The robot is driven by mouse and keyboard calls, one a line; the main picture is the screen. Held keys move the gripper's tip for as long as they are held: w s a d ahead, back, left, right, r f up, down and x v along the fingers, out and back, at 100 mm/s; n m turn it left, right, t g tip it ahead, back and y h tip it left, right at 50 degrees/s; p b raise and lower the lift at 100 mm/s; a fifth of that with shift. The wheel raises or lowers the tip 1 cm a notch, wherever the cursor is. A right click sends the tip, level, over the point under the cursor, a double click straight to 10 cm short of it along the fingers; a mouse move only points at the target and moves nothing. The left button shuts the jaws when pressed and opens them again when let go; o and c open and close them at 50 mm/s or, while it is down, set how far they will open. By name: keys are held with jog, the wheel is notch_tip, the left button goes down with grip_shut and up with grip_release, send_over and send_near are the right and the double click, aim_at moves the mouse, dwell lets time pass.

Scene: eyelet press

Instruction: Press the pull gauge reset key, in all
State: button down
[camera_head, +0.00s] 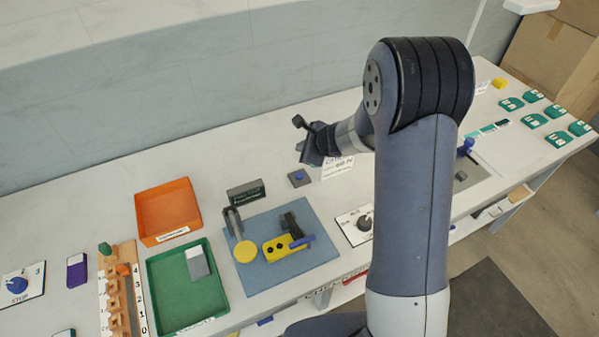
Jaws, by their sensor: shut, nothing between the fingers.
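My gripper (307,158) is at the end of my arm, over the back middle of the bench, with nothing seen in it. Its fingers are small and dark here and look closed. A small grey block with a blue button (299,177) sits on the bench just below and left of the gripper in the picture. It looks like a key, but no readable label ties it to the pull gauge. The gripper appears above it, apart from it. A dark sign (246,192) stands left of the block; its text is too small to read.
A blue mat (270,283) holds a yellow fixture (285,246) with a black lever. An orange tray (167,208) and a green tray (180,300) stand left. A dial plate (356,226) is beside my arm, which hides part of the bench.

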aim_at(302, 177)
jog(key=shift+f, duration=0.15)
notch_tip(302, 177, down, 8)
jog(key=b, duration=0.8)
jog(key=shift+f, duration=0.25)
jog(key=shift+f, duration=0.15)
dwell(1.4)
jog(key=shift+f+b, duration=0.3)
jog(key=shift+b, duration=0.35)
